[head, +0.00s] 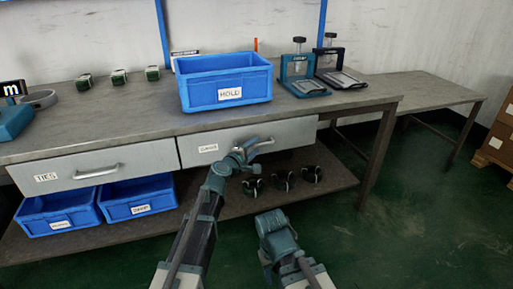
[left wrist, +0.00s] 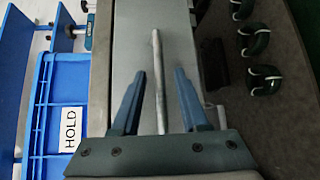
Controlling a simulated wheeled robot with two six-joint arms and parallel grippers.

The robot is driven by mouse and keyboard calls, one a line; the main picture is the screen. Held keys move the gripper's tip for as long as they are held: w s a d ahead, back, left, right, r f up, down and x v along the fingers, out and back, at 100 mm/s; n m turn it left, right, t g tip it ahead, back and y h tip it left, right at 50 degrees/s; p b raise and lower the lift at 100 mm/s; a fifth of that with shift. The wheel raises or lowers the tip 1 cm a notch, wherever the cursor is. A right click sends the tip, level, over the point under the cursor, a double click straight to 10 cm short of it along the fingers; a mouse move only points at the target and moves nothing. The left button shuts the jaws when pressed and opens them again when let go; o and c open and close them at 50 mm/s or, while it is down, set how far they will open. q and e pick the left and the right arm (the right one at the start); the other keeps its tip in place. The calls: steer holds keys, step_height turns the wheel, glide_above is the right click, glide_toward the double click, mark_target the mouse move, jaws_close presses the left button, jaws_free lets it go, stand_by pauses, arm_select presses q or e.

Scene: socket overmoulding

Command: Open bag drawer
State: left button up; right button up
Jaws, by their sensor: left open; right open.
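The bag drawer (head: 222,146) is the right-hand drawer under the bench top, with a small white label that is hard to read. Its front looks flush with the bench. My left gripper (head: 256,146) is at its bar handle (head: 266,143). In the left wrist view the handle (left wrist: 157,75) runs between the two open fingers of my left gripper (left wrist: 161,95), with a gap on both sides. My right gripper (head: 277,222) is lower, in front of the bench, and holds nothing visible; its fingertips are hard to make out.
A blue HOLD bin (head: 226,83) stands on the bench above the drawer. The TIES drawer (head: 93,170) is to the left. Two blue bins and several dark coiled items (head: 283,179) sit on the lower shelf (head: 225,203).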

arm_select(q)
steer(key=shift+x, duration=1)
jaws_close()
stand_by(0.8)
